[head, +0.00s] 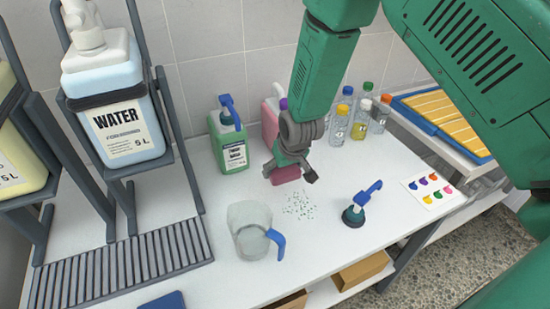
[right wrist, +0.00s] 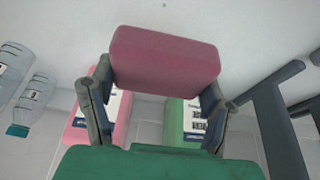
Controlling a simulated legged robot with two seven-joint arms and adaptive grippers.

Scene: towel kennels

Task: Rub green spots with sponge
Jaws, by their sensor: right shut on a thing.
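The green spots (head: 299,205) are a patch of small dark green specks on the white table, between the jug and the blue-handled pump. My right gripper (head: 290,169) is shut on the pink sponge (head: 285,176), just behind the spots in the head view. The sponge also shows in the right wrist view (right wrist: 164,60), clamped crosswise between both fingers. I cannot tell whether it touches the table. My left gripper is in neither view.
A clear jug (head: 249,228) with a blue handle stands front left of the spots. Green (head: 229,145) and pink (head: 270,125) bottles stand behind. Small bottles (head: 339,124) and a colour card (head: 433,188) are at the right.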

